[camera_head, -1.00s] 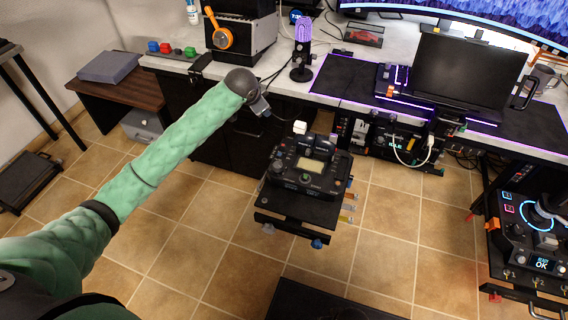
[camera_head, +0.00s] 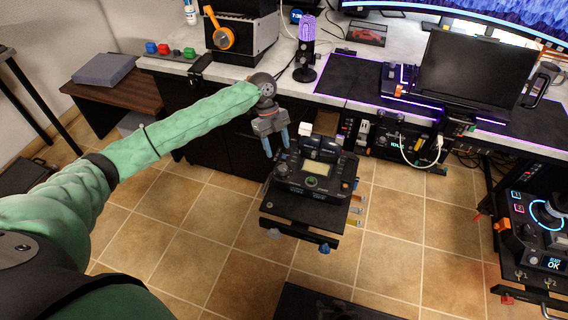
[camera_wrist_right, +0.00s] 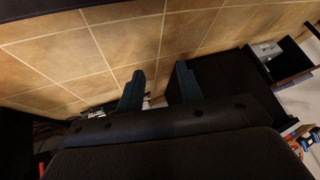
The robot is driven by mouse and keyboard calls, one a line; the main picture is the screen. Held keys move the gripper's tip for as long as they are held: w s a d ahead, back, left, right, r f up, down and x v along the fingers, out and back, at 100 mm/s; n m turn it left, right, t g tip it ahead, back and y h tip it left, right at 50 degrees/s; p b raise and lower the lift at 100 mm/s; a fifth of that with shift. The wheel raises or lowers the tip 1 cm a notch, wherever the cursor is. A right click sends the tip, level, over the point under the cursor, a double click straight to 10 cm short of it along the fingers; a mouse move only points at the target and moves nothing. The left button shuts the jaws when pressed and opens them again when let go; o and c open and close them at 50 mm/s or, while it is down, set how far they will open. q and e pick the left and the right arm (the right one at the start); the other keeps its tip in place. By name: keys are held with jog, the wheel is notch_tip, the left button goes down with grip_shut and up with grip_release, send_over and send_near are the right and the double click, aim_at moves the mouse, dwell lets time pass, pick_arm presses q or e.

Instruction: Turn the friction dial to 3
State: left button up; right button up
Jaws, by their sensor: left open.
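A black control console (camera_head: 312,186) with a small pale screen (camera_head: 317,169), levers and several knobs sits on a stand in the middle of the head view. Its knobs are too small to tell which is the friction dial or what it reads. My left gripper (camera_head: 277,151) hangs fingers down just behind and left of the console, open and empty, apart from it. It partly overlaps the console's far left corner in the picture. My right gripper (camera_wrist_right: 160,70) shows only in the right wrist view, its two fingers apart with nothing between them, above the tiled floor.
Another control panel (camera_head: 535,228) stands at the right edge. A dark cabinet stands below the desk.

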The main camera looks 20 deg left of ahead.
aim_at(283, 167)
pick_arm(q)
jog(key=shift+m, duration=0.5)
jog(key=shift+x, duration=3.95)
pick_arm(e)
jog(key=shift+r, duration=1.05)
pick_arm(q)
jog(key=shift+a+p, duration=0.1)
jog(key=shift+p, duration=0.2)
jog(key=c, duration=1)
